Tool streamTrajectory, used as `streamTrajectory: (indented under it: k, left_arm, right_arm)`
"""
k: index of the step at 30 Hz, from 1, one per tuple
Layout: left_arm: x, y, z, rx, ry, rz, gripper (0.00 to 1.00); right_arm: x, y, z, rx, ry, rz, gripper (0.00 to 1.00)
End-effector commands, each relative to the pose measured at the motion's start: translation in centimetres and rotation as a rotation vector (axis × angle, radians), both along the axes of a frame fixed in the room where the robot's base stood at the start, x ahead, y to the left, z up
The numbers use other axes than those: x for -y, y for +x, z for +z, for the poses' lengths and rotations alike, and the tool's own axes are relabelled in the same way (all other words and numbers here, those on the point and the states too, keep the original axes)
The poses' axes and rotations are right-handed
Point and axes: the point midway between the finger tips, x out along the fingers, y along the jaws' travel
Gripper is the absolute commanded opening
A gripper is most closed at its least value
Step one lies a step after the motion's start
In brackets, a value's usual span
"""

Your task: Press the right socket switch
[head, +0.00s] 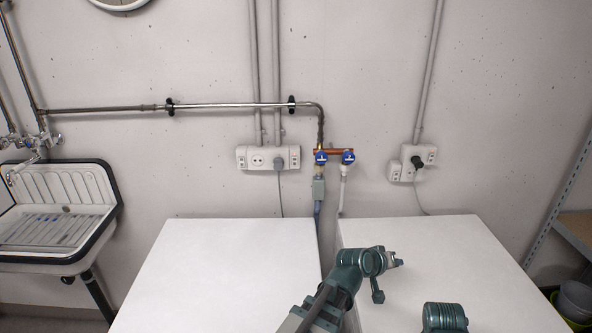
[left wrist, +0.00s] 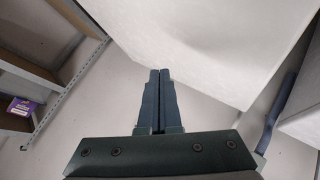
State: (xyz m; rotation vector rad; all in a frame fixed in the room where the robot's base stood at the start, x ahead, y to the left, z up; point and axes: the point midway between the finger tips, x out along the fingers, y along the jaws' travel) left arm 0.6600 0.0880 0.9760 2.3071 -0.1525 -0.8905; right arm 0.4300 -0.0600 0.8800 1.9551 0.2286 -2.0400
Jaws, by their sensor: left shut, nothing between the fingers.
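The right socket (head: 407,174) is a white unit on the back wall, above the right white box. A black plug (head: 417,162) sits in it, with a cord hanging down. Small switch-like parts show at its sides, too small to read. My left gripper (head: 396,262) is over the right white box, below and in front of the socket and well apart from it. In the left wrist view its two dark fingers (left wrist: 159,78) are together with nothing between them. My right gripper is not in view; only part of my right arm shows at the bottom.
Two white boxes, left (head: 225,270) and right (head: 480,260), stand below the wall with a narrow gap between. A left socket (head: 268,158) and blue-handled valves (head: 321,156) are on the wall. A sink (head: 55,215) is at left, a shelf (head: 575,230) at right.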

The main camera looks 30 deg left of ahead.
Motion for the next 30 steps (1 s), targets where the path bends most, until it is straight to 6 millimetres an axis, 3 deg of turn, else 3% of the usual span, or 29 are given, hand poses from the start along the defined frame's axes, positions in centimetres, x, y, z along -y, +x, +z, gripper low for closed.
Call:
streamTrajectory:
  k: [1, 3, 7, 12, 16, 18, 22, 30]
  left_arm:
    - [-2.3, 1.9, 0.8, 0.068, -0.071, 0.089, 0.00]
    - [-5.6, 3.9, 2.7, 0.165, -0.171, 0.211, 0.00]
    - [-12.8, 6.3, 6.0, 0.343, -0.346, 0.446, 0.00]
    - [-22.7, 6.4, 9.0, 0.548, -0.533, 0.727, 0.00]
    - [-28.4, 5.2, 10.1, 0.664, -0.630, 0.890, 0.00]
    - [-30.6, 4.6, 10.4, 0.708, -0.666, 0.952, 0.00]
    - [-33.0, 3.6, 10.7, 0.759, -0.703, 1.023, 0.00]
    - [-33.7, 3.3, 10.8, 0.774, -0.716, 1.046, 0.00]
  right_arm:
    - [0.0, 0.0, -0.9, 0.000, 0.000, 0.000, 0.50]
    - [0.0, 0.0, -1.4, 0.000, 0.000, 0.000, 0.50]
    - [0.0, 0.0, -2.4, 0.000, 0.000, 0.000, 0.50]
    - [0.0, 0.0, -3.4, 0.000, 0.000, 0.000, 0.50]
    - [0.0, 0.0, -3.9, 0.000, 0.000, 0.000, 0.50]
    - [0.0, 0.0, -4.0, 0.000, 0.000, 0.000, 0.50]
    - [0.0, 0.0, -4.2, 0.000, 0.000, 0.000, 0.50]
    - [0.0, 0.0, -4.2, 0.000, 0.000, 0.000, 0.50]
